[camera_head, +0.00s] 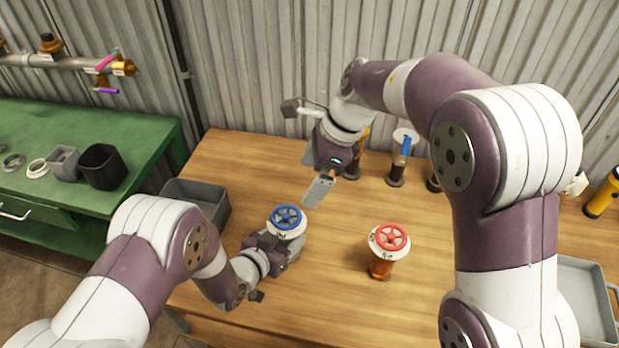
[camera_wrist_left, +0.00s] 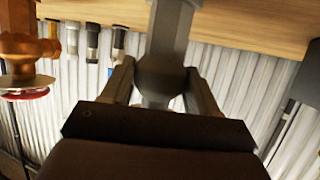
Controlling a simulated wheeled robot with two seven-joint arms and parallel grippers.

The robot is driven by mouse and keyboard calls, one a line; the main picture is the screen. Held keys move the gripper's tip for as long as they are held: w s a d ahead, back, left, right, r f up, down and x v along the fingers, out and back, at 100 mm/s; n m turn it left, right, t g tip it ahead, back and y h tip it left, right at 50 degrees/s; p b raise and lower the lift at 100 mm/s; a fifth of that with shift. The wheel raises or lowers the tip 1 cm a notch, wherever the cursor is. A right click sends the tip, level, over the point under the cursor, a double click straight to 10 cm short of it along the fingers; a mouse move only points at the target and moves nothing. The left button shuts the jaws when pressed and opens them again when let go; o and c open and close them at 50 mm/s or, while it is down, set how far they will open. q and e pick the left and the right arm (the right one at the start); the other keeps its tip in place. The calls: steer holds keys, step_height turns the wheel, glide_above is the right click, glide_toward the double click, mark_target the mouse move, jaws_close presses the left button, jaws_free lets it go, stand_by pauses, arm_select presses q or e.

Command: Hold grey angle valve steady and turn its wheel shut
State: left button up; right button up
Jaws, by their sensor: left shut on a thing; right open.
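The grey angle valve stands upright on the wooden table with a blue handwheel (camera_head: 287,217) on a white disc at its top. My left gripper (camera_head: 285,248) is shut on the valve's body, below the wheel. In the left wrist view, upside down, the grey body (camera_wrist_left: 165,70) sits between the two fingers of my left gripper (camera_wrist_left: 162,78). My right gripper (camera_head: 314,171) is open and empty, above the table, behind and slightly right of the blue wheel and apart from it. In the head view my left gripper hides most of the valve's body.
A copper-coloured valve with a red wheel (camera_head: 390,237) stands to the right; it also shows in the left wrist view (camera_wrist_left: 22,60). Several more valves, one with a blue lever (camera_head: 405,147), stand near the wall. A grey bin (camera_head: 207,190) is at the left. Table is clear between the two wheels.

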steer(key=a+r+m+t+y, duration=0.3)
steer(key=a+r, duration=0.2)
steer(key=a, duration=0.5)
steer(key=a+r+m+t+y, duration=0.25)
steer(key=a+r, duration=0.25)
steer(key=a, duration=0.5)
steer(key=m+g+h, duration=0.1)
steer(key=m+h, duration=0.9)
steer(key=m, duration=0.3)
glide_toward(286, 215)
steer(key=shift+h, duration=0.25)
steer(key=x, duration=0.8)
steer(key=shift+a+f, duration=0.15)
steer(key=shift+a, duration=0.1)
steer(key=c, duration=1)
steer(key=shift+m+g+h, duration=0.25)
steer(key=shift+m+h, duration=0.05)
steer(key=shift+m, duration=0.35)
steer(key=shift+c, duration=0.2)
